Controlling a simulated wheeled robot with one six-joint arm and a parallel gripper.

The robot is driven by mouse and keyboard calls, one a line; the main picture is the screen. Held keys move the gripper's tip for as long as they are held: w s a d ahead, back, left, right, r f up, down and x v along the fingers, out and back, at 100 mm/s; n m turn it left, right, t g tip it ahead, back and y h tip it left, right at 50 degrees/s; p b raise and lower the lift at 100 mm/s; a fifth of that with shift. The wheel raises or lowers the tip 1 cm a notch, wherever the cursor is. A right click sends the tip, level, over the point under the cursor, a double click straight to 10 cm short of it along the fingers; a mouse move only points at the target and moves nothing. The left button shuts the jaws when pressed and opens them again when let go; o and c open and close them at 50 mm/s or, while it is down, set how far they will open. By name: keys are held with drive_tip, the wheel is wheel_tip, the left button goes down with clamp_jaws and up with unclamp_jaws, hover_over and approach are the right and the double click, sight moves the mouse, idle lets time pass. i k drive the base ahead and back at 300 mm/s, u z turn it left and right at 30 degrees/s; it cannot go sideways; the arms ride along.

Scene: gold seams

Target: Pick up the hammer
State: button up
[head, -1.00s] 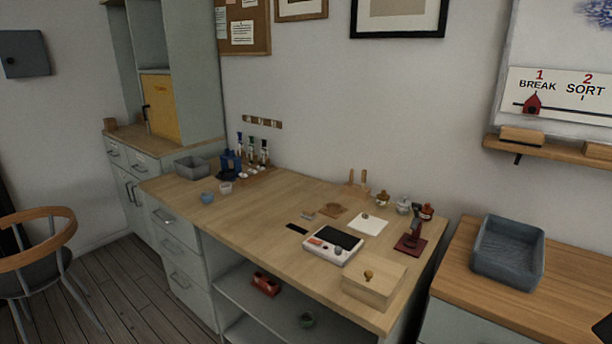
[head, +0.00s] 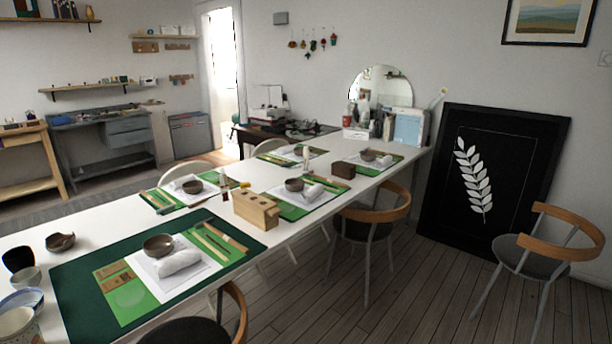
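I cannot make out a hammer in the head view. A long white table (head: 95,219) runs from the lower left toward the back. It carries several place settings with green mats, brown bowls and rolled white cloths. On the nearest dark green mat (head: 75,283), thin wooden sticks lie beside a bowl (head: 158,246), too small to tell apart as tools. A grey workbench (head: 128,131) at the back left holds small items that I cannot identify. My gripper is not in view.
Chairs stand along the table's right side, one (head: 372,218) close to it. Another chair (head: 548,245) is at the far right, near a black framed leaf panel (head: 492,190). Wooden floor (head: 400,300) lies open between them. A wooden block (head: 257,208) sits on the table.

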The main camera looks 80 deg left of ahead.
sight(311, 173)
drive_tip(key=u, duration=1.85)
drive_tip(key=i, duration=3.5)
drive_tip(key=u, duration=1.8)
drive_tip(key=i, duration=0.5)
drive_tip(key=z, duration=0.1)
